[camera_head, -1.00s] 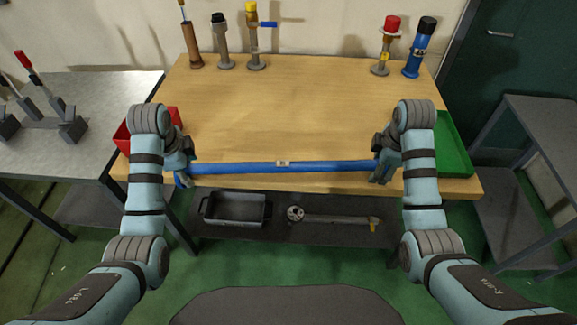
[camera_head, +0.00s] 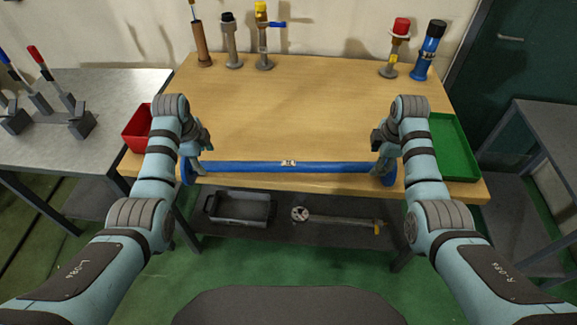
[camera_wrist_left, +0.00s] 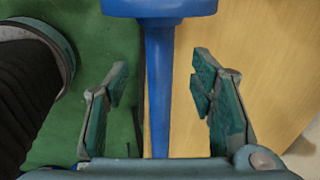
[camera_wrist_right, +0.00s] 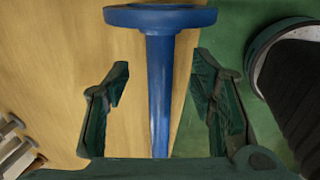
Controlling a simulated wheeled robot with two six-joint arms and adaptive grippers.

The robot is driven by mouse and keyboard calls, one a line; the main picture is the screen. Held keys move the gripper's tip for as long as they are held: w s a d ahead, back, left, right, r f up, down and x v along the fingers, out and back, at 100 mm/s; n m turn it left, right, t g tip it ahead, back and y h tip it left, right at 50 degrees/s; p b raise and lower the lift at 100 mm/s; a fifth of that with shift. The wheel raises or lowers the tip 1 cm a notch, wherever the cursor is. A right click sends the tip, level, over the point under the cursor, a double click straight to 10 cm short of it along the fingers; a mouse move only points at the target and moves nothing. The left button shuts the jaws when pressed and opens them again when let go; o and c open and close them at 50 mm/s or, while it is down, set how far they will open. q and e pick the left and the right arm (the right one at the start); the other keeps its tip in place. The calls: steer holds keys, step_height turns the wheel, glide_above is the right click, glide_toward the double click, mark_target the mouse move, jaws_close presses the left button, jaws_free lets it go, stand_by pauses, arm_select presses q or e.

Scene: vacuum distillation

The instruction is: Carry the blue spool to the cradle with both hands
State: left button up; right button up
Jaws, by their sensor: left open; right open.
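The blue spool (camera_head: 250,167), a long pipe with a round flange at each end and a small pale label mid-length, lies across the front edge of the wooden table. My left gripper (camera_head: 194,163) is open at the spool's left end, just inward of the flange. In the left wrist view the pipe (camera_wrist_left: 158,110) runs between the parted fingers, with the flange (camera_wrist_left: 160,8) beyond them. My right gripper (camera_head: 383,163) is open at the right end. In the right wrist view the pipe (camera_wrist_right: 160,100) also lies between spread fingers. I cannot tell which thing is the cradle.
A red bin (camera_head: 136,128) and a green tray (camera_head: 455,150) stand at the table's sides. Several upright fittings line its back; its middle is clear. A steel bench (camera_head: 55,150) with grey lever-topped blocks (camera_head: 82,124) stands left. A grey bin (camera_head: 240,208) sits on the lower shelf.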

mark_target(207, 163)
arm_select(q)
steer(key=x, duration=0.5)
steer(key=shift+w+f, duration=0.15)
steer(key=shift+f, duration=0.05)
arm_select(e)
steer(key=x, duration=0.5)
steer(key=shift+w+f, duration=0.15)
steer(key=shift+f, duration=0.1)
arm_select(q)
steer(key=shift+f, duration=0.5)
arm_select(e)
steer(key=shift+f, duration=0.5)
arm_select(q)
jaws_close()
arm_select(e)
jaws_close()
